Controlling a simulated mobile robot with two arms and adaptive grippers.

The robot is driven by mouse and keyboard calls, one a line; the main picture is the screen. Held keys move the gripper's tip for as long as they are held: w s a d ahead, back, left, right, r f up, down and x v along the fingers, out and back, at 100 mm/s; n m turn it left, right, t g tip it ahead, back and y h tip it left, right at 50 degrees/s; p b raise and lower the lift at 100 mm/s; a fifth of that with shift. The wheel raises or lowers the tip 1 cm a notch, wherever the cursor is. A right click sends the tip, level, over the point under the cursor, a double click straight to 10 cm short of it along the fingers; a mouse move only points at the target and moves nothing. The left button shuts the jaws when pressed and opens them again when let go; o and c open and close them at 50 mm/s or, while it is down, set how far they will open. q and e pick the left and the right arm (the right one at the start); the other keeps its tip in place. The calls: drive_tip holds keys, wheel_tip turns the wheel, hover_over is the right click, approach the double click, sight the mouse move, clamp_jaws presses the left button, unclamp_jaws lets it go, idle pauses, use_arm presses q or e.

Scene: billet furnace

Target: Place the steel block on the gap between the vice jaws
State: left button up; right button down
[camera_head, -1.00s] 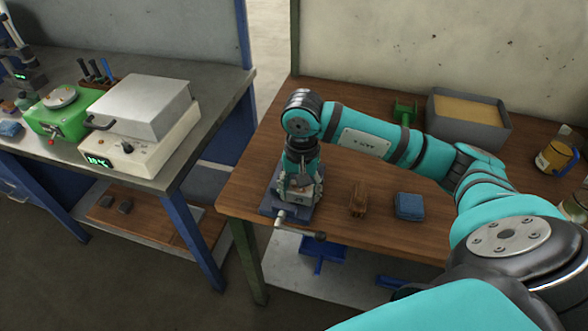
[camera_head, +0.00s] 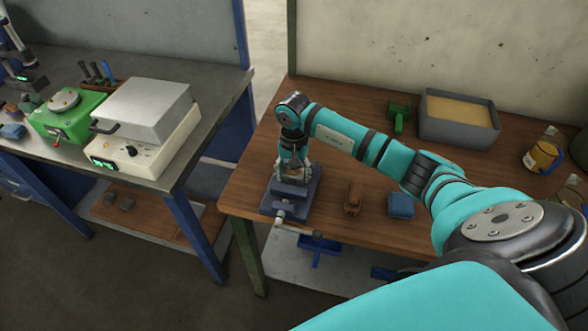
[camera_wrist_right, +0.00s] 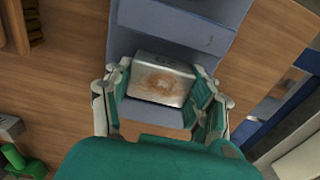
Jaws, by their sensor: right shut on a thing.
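The steel block (camera_wrist_right: 160,78) is a grey block with a rusty brown patch and a marking on its upper edge. My right gripper (camera_wrist_right: 162,98) is shut on it, with a finger on either side. The blue-grey vice (camera_head: 287,208) stands near the left end of the wooden bench. In the head view my right gripper (camera_head: 293,170) points down over the vice, and the fingers hide most of the block. In the wrist view the vice (camera_wrist_right: 185,30) lies behind and below the block. Whether the block touches the jaws cannot be told. My left gripper is out of view.
A wooden brush-like object (camera_head: 353,199) and a blue block (camera_head: 401,206) lie right of the vice. A grey bin of sand (camera_head: 459,130), a green object (camera_head: 398,115) and a yellow mug (camera_head: 541,157) stand farther back. The vice handle (camera_head: 297,229) sticks out over the front edge.

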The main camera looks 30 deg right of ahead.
drive_tip(key=shift+f, duration=0.1)
drive_tip(key=shift+c, duration=2.1)
unclamp_jaws()
drive_tip(key=shift+r, duration=0.25)
wheel_tip(320, 180, up, 12)
drive_tip(key=b, duration=0.4)
drive_tip(key=shift+f, duration=0.15)
